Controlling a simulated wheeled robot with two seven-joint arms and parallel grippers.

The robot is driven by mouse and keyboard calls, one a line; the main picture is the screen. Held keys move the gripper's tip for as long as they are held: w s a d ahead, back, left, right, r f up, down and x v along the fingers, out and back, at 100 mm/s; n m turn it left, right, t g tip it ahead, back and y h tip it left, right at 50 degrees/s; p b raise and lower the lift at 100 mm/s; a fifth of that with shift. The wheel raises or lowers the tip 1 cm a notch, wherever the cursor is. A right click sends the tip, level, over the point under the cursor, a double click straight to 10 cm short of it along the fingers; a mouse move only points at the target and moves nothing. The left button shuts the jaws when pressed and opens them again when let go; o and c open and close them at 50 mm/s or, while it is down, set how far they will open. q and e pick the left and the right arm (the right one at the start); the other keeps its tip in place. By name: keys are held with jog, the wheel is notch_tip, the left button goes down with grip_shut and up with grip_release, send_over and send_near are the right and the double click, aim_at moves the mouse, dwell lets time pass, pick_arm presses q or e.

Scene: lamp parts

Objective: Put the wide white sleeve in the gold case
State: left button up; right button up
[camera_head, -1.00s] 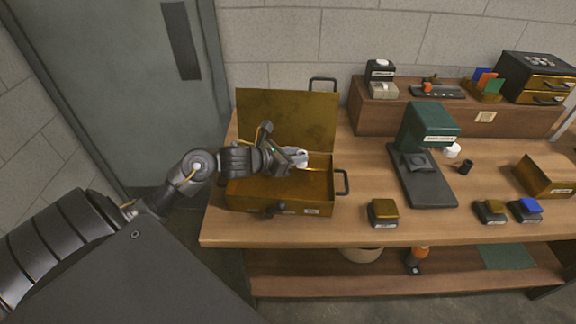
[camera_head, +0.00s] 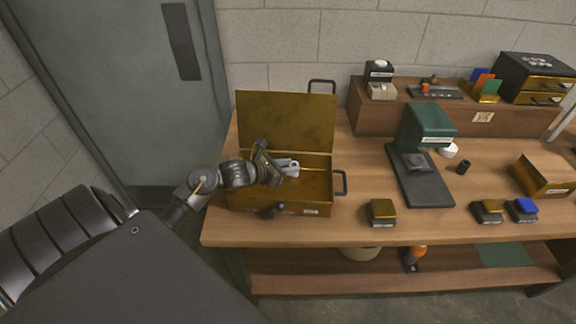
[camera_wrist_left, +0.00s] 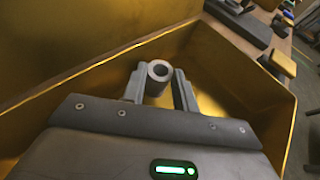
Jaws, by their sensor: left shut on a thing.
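The gold case (camera_head: 318,207) stands on the left part of the bench with its lid (camera_head: 290,120) raised at the back. My left gripper (camera_head: 288,166) reaches into the open case from the left. It is shut on the white sleeve, a short, round, hollow tube that looks grey in the left wrist view (camera_wrist_left: 159,71). The sleeve stands out between the two fingers, over the inside of the case. Whether it touches the case floor cannot be told. In the head view the sleeve is mostly hidden by the gripper. My right gripper is not seen.
A green press (camera_head: 422,125) stands right of the case, with a white round part (camera_head: 448,151) beside it. Small gold-topped blocks (camera_head: 382,210) sit along the front edge. The case's right half is clear inside. Its front wall and raised lid border my gripper.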

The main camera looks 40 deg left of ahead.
pick_arm(q)
jog(key=shift+f, duration=0.1)
jog(key=shift+f, duration=0.15)
jog(key=o, duration=0.7)
jog(key=shift+r, duration=0.35)
jog(key=shift+s+a, duration=0.1)
jog(key=shift+s, duration=0.25)
jog(key=b+v, duration=0.2)
jog(key=v, duration=0.8)
jog(key=shift+s+r, duration=0.15)
jog(key=shift+s, duration=0.05)
jog(key=shift+s+a+r, duration=0.15)
jog(key=shift+s+r, duration=0.05)
jog(key=shift+s, duration=0.1)
